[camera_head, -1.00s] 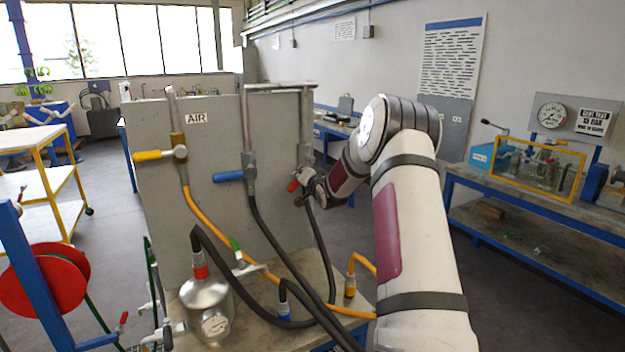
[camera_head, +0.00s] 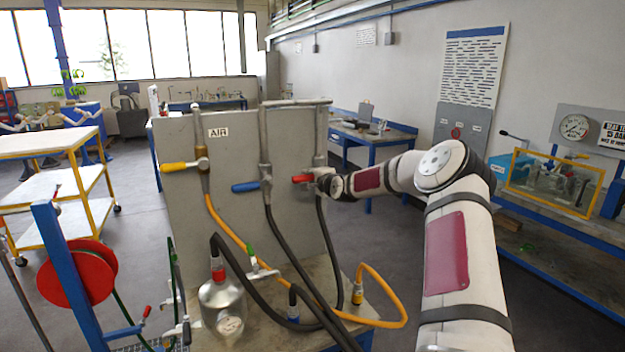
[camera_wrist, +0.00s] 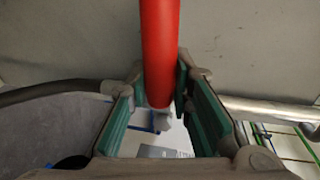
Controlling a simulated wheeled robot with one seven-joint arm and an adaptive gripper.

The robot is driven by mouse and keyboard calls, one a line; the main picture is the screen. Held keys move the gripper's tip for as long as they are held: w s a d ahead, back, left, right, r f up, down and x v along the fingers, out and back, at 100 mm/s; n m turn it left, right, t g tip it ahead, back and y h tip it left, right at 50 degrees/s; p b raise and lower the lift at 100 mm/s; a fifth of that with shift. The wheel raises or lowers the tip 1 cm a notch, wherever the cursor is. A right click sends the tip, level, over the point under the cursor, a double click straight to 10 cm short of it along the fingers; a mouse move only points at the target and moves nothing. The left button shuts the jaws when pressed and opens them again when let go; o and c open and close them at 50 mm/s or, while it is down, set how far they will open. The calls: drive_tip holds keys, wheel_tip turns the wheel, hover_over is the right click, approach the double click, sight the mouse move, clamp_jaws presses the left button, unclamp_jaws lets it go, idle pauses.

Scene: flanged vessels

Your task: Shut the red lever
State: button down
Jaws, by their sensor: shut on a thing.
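The red lever (camera_head: 302,179) is on the rightmost pipe of the grey panel (camera_head: 222,165). It points left and lies about level, across its upright pipe. In the wrist view the red lever (camera_wrist: 160,45) comes down from the top between the green finger pads. My gripper (camera_head: 318,177) is at the lever and shut on it; the wrist view shows the gripper (camera_wrist: 158,88) from close up. The gripper and wrist partly hide the valve body behind the lever.
A blue lever (camera_head: 245,187) and a yellow lever (camera_head: 176,166) point left on the neighbouring pipes. Black hoses (camera_head: 287,240) and an orange hose (camera_head: 232,232) hang in front of the panel. A steel vessel (camera_head: 221,303) stands on the bench below. A red reel (camera_head: 78,271) is at left.

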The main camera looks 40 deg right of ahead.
drive_tip(key=shift+r, duration=0.15)
idle(0.4)
drive_tip(key=c, duration=1.4)
unclamp_jaws()
drive_tip(key=v, duration=1.2)
